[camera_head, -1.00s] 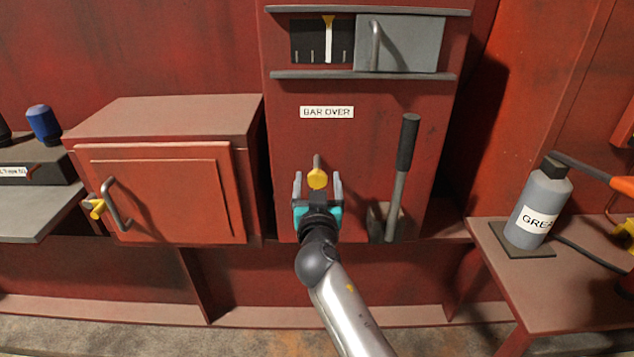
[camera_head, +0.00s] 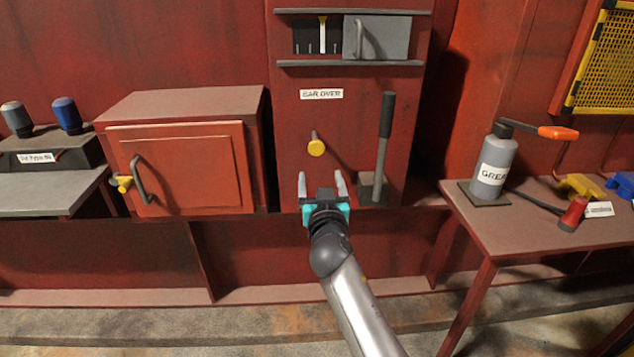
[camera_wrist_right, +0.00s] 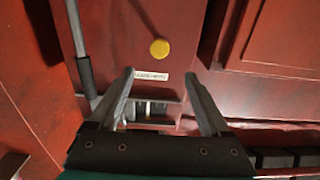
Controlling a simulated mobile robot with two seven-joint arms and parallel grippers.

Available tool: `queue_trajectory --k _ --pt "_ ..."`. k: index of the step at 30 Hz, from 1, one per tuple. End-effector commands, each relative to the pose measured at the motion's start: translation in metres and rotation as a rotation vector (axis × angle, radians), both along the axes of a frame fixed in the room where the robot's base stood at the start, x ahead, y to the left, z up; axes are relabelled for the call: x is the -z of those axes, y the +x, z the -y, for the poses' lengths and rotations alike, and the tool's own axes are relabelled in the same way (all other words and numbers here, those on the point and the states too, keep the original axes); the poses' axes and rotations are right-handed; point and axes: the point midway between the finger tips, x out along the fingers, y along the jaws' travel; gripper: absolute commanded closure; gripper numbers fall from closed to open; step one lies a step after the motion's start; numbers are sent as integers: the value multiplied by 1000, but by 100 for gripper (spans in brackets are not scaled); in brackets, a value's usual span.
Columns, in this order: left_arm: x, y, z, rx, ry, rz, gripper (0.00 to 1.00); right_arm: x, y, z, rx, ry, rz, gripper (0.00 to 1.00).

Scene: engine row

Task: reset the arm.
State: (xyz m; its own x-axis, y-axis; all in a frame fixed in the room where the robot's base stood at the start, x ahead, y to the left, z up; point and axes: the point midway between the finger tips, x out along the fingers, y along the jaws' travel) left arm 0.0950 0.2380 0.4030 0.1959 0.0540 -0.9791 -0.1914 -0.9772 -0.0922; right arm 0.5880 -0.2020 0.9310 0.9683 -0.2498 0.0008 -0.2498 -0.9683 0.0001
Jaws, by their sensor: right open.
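My right gripper (camera_head: 322,186) is open and empty in front of the red "BAR OVER" panel (camera_head: 345,125). In the head view its two grey fingers point up, just below a yellow-ended knob (camera_head: 316,147) and apart from it. The knob also shows in the right wrist view (camera_wrist_right: 159,49), beyond the fingers. A black-gripped lever (camera_head: 386,117) stands nearly upright to the right of the gripper; its shaft shows at the left in the right wrist view (camera_wrist_right: 77,30). My left gripper is not in view.
A red cabinet (camera_head: 175,165) with a grey handle stands left. A grey bottle (camera_head: 494,162) stands on the right table (camera_head: 525,230), near a red-ended tool (camera_head: 573,213). A sliding grey cover (camera_head: 385,38) is above the panel. Open floor lies in front.

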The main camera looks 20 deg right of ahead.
Motion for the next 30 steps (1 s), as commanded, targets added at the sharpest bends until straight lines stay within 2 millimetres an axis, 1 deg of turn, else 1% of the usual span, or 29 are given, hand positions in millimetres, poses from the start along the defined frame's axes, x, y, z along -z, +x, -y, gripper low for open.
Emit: queue_trajectory --k 17,20,22,23,25,26,27,29,30 --pt "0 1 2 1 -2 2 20 0 1 3 -1 0 1 19" --pt "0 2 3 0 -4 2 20 4 0 2 -4 -1 -8 19" --pt "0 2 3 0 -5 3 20 19 -1 1 -12 -5 -38 19" --pt "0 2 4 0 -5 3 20 30 -2 0 -18 -9 -61 19" --pt "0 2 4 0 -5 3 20 64 -7 -3 -38 -19 -132 19" --pt "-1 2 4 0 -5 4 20 83 -11 -4 -50 -22 -171 19" --pt "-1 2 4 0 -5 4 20 110 -18 -6 -66 -29 -228 19" --pt "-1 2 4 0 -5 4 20 154 -33 -9 -93 -38 -318 19" --pt "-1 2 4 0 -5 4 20 183 -45 -10 -111 -44 -380 19"
